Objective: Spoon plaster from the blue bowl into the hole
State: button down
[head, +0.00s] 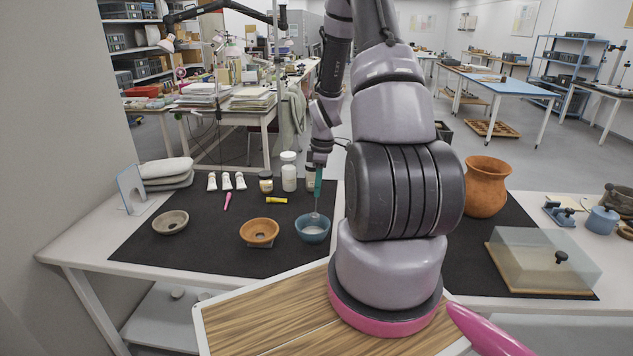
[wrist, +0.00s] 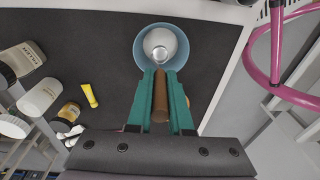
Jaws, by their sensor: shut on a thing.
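The blue bowl (head: 312,235) stands on the dark mat and holds white plaster; it also fills the top of the wrist view (wrist: 140,45). My gripper (head: 317,190) is above it, pointing down, its teal fingers (wrist: 160,80) shut on the brown handle of a spoon (wrist: 160,100). The spoon's metal end reaches down into the bowl, over or in the plaster; I cannot tell if it carries any. An orange bowl (head: 259,228) on a small support stands left of the blue bowl, with a dark spot in its middle that looks like the hole.
A grey-beige bowl (head: 170,222) stands further left on the mat (head: 200,252). White tubes (head: 226,181), jars (head: 289,172), a yellow tube (head: 276,200) and a pink tool (head: 227,201) lie behind. An orange pot (head: 487,187) and clear box (head: 543,260) are at right.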

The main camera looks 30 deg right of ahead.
aim_at(316, 215)
jog(key=shift+a+f, duration=0.15)
jog(key=shift+f, duration=1.45)
jog(key=shift+a+f, duration=0.15)
jog(key=shift+f, duration=1.45)
jog(key=shift+r, duration=0.1)
